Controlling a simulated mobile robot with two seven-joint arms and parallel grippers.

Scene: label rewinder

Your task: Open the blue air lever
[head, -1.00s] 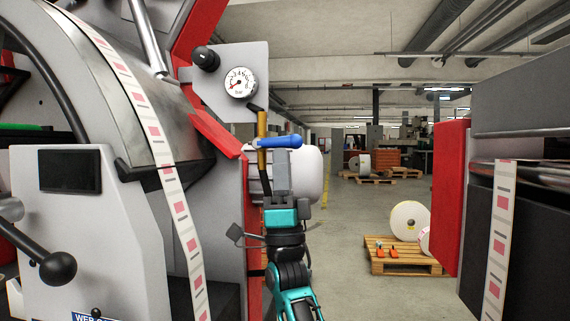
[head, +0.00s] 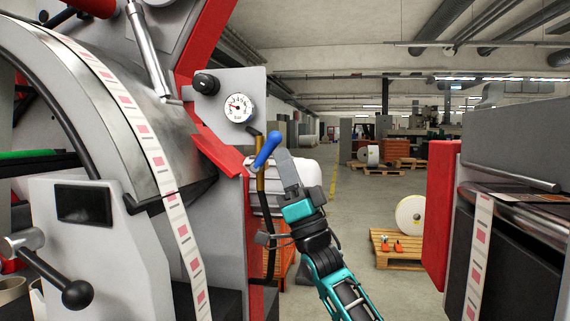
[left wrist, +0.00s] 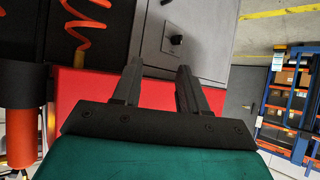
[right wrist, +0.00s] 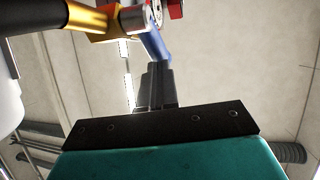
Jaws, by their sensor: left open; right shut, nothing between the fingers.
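The blue air lever (head: 267,149) sits on a brass valve (head: 260,178) below the pressure gauge (head: 239,107). It stands steeply tilted, its free end up and to the right. My right gripper (head: 280,156) is shut and empty just right of the lever. In the right wrist view, the shut fingertips (right wrist: 155,68) are close to the blue lever (right wrist: 156,44), with the brass valve (right wrist: 95,18) behind; I cannot tell whether they touch. My left gripper (left wrist: 158,68) is open and empty in the left wrist view. It is not in the head view.
The machine's grey panel (head: 213,100) and red frame (head: 218,152) are left of the valve. A white cylinder (head: 303,172) is behind my right gripper. A red cabinet side (head: 440,215) stands at the right. A pallet (head: 400,250) lies on the floor beyond.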

